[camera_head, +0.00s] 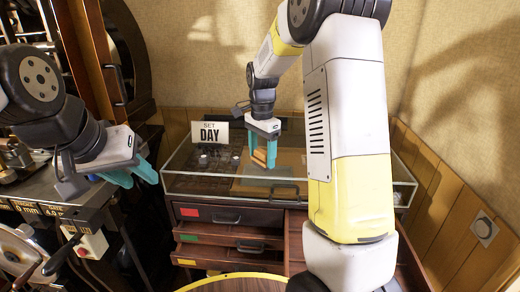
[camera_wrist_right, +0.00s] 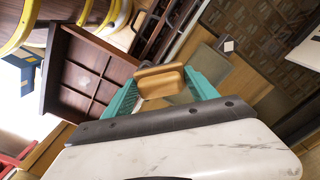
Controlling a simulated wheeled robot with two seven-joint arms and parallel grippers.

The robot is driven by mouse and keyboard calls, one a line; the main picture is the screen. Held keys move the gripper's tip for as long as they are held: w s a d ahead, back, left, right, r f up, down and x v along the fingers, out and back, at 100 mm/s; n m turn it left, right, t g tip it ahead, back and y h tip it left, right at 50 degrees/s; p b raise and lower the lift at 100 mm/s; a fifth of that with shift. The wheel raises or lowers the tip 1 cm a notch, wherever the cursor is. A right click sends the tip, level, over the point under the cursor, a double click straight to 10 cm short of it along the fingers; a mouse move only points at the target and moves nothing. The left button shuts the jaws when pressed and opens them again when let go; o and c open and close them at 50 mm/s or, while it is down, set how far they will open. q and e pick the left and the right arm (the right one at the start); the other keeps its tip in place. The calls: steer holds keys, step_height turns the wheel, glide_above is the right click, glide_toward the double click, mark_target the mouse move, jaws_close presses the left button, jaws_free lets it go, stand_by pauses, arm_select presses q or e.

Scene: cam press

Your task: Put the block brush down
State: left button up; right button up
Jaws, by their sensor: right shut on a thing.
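The block brush (camera_wrist_right: 160,82) is a tan wooden block. In the right wrist view it sits between the teal fingers of my right gripper (camera_wrist_right: 162,88), which is shut on it. In the head view my right gripper (camera_head: 265,152) hangs over the glass-topped case (camera_head: 190,182), fingers pointing down, with the brush (camera_head: 259,158) partly hidden between them. I cannot tell how high it is above the case. My left gripper (camera_head: 133,174) is at the left, beside the machine, with its teal fingers apart and nothing seen between them.
Below are drawers (camera_head: 228,236) with coloured labels. The right wrist view shows an open drawer with empty compartments (camera_wrist_right: 95,75). A machine (camera_head: 30,190) fills the left. A yellow-rimmed round top (camera_head: 235,281) is in front.

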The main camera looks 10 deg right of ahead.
steer(key=w+d, duration=0.1)
steer(key=w, duration=0.2)
steer(key=w+d, duration=0.2)
steer(key=w+d+f, duration=0.1)
steer(key=w, duration=0.2)
steer(key=shift+w+d, duration=0.3)
steer(key=shift+d, duration=0.05)
steer(key=shift+f, duration=1.7)
steer(key=shift+f, duration=0.15)
steer(key=o, duration=1.2)
